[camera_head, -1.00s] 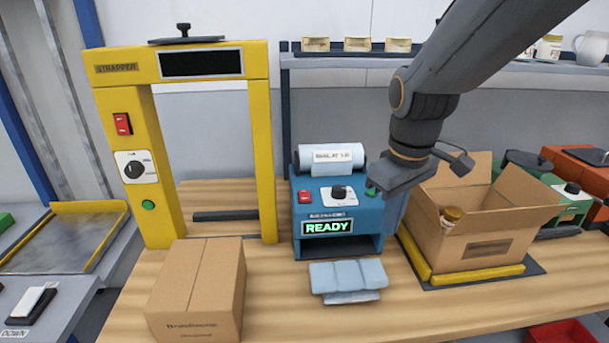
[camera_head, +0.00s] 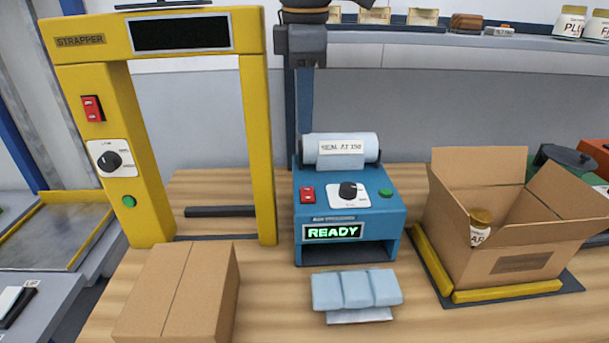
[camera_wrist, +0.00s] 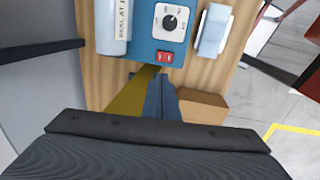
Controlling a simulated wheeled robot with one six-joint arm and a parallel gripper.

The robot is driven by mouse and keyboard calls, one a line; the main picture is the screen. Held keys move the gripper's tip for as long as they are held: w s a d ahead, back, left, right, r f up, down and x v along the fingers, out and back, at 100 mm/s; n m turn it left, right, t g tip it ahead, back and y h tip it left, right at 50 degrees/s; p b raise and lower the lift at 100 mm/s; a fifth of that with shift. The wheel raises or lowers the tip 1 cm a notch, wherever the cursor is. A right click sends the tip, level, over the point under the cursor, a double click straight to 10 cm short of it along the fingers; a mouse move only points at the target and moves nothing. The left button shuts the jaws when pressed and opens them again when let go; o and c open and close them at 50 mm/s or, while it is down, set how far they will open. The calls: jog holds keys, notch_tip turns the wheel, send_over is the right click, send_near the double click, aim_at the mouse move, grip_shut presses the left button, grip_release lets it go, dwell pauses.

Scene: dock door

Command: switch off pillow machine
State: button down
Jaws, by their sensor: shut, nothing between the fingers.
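The blue pillow machine (camera_head: 393,218) stands on the wooden bench, with a white film roll (camera_head: 360,143) on top. Its display (camera_head: 333,232) is lit and reads READY in green. On its sloped top are a red switch (camera_head: 307,195), a black dial (camera_head: 348,190) and a green button (camera_head: 385,192). The red switch also shows in the wrist view (camera_wrist: 164,57); its position is too small to tell. My gripper (camera_head: 306,120) points down above the machine's left rear side. In the wrist view its shut, empty fingers (camera_wrist: 162,85) are near the red switch, apparently not touching.
The yellow strapper (camera_head: 262,150) stands close on the left, with its own red switch. A closed carton (camera_head: 185,290) is in front of it. Air pillows (camera_head: 356,290) lie before the machine. An open box (camera_head: 520,265) holding a jar is at right. A shelf (camera_head: 450,42) runs behind.

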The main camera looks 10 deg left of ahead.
aim_at(303, 190)
jog(key=f+p, duration=0.1)
jog(key=f, duration=0.3)
jog(key=w+f+p, duration=0.1)
jog(key=f, duration=0.4)
jog(key=f+p, duration=0.1)
jog(key=f, duration=0.3)
jog(key=shift+w+a+f, duration=0.15)
jog(key=shift+w, duration=0.15)
jog(key=shift+a, duration=0.1)
